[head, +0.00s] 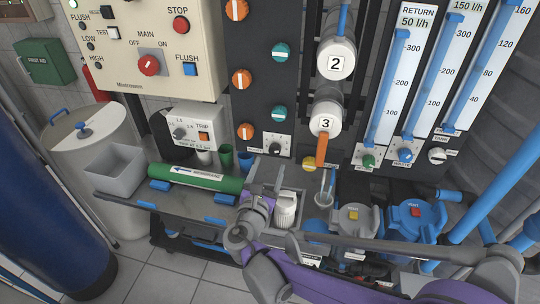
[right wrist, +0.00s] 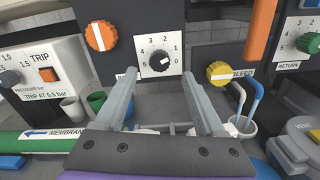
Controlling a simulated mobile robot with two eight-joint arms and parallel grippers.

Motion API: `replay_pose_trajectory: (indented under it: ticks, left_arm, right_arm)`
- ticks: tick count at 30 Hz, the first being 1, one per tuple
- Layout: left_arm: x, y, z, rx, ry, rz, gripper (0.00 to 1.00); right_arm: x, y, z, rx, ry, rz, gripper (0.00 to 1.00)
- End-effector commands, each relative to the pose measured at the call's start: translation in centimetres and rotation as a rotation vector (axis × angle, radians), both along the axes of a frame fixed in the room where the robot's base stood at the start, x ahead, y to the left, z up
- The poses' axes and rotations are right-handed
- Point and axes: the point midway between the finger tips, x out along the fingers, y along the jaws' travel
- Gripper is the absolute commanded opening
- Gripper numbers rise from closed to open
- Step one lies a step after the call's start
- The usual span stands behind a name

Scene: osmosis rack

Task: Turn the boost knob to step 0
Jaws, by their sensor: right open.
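The boost knob is taken to be the small black knob (right wrist: 160,61) on a white dial marked 0 to 5, in the middle of the right wrist view. Its white mark lies on the right side of the knob, towards the 0; its exact step is hard to read. In the head view the knob (head: 275,147) sits low on the dark panel. My right gripper (head: 267,172) is open and empty, below and in front of the knob. In the right wrist view its two fingers (right wrist: 159,82) stand apart, one on either side below the dial. My left gripper is not in view.
An orange knob (right wrist: 100,36) is left of the dial and a yellow knob (right wrist: 219,74) right of it. Cups (head: 226,155), a green membrane tube (head: 195,178) and a white-capped container (head: 286,209) are close to the gripper. An orange lever (head: 321,150) hangs right of the dial.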

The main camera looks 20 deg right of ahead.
Motion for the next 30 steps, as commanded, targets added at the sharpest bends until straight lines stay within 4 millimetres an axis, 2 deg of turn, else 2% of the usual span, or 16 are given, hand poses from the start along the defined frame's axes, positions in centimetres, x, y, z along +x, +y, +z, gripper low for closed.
replay_pose_trajectory:
  ticks: [3, 9, 21, 23, 30]
  left_arm:
    - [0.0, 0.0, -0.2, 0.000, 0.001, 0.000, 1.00]
    - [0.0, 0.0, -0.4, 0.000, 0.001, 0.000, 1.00]
    - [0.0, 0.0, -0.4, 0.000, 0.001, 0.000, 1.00]
    - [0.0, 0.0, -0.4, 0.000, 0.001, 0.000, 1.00]
    - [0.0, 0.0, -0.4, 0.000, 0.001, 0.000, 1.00]
  right_arm:
    - [1.9, -1.5, 0.0, -0.001, 0.000, -0.003, 0.72]
    - [4.0, -3.1, 0.0, 0.001, 0.000, -0.002, 0.72]
    - [4.7, -3.6, 0.0, 0.002, 0.000, 0.000, 0.72]
    - [4.7, -3.6, 0.0, 0.002, 0.000, 0.000, 0.65]
    - [4.7, -3.6, 0.0, 0.002, 0.000, 0.000, 0.21]
